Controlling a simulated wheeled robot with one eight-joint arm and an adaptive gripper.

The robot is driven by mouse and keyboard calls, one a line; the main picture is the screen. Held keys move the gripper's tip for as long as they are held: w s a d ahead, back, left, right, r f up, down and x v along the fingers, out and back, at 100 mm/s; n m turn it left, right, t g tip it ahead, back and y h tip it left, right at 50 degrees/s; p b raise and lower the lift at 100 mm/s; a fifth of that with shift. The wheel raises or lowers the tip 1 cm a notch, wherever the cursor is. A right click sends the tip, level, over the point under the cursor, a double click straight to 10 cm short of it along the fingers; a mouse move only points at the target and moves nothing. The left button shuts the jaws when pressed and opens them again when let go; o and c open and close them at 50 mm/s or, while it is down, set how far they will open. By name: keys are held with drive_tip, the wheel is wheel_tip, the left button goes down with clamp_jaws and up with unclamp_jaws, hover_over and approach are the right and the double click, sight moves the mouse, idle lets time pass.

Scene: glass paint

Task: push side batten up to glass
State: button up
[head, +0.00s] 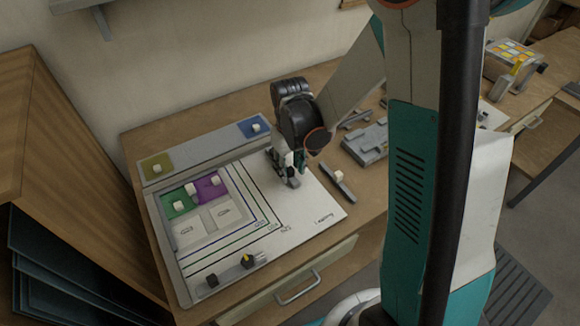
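Green glass (178,208) and purple glass (209,190) with pale knobs lie side by side in the upper part of a pale frame on the white marked board (318,207). A dark batten with a pale knob (337,181) lies slanted at the board's right edge, apart from the glass. My gripper (287,178) points down over the board, right of the frame and left of that batten. Its fingertips are small and dark, so I cannot tell whether they are open or shut, or whether the grey piece beneath them is held. I cannot tell which piece is the side batten.
Olive (156,167) and blue (253,127) panes lie on the rear ledge. A grey fixture (368,143) stands right of my gripper. The board's front right is clear.

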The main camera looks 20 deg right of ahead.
drive_tip(key=shift+c, duration=0.5)
clamp_jaws()
drive_tip(key=s+a, duration=0.1)
drive_tip(key=a, duration=0.4)
drive_tip(key=s+a+b, duration=0.1)
drive_tip(key=a, duration=0.4)
drive_tip(key=s+a+b, duration=0.1)
drive_tip(key=a, duration=0.5)
drive_tip(key=shift+s, duration=0.1)
drive_tip(key=shift+o, duration=0.5)
unclamp_jaws()
drive_tip(key=shift+a, duration=0.1)
drive_tip(key=shift+r, duration=0.15)
wheel_tip(320, 180, up, 7)
drive_tip(key=shift+r, duration=0.15)
